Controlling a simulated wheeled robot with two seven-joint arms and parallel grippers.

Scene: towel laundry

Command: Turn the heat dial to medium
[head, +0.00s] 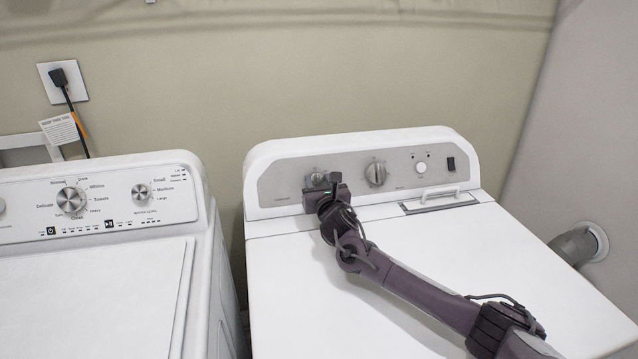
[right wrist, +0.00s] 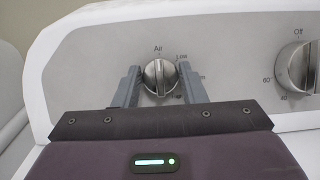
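The heat dial (right wrist: 160,76) is a round silver knob at the left of the dryer's control panel. In the right wrist view its raised grip bar stands nearly upright, towards the "Air" label, with "Low" to its upper right. In the head view the dial (head: 317,177) is partly hidden by my right gripper (head: 334,179). In the right wrist view the right gripper (right wrist: 160,70) has its two grey fingers apart, one on each side of the dial, with no clear grip on it. The medium mark cannot be made out. My left gripper is not in view.
A second, larger dial (head: 376,173) sits to the right, then a round white button (head: 421,167) and a black switch (head: 451,164). A white handle (head: 440,195) lies below them. A washer (head: 90,290) stands at the left.

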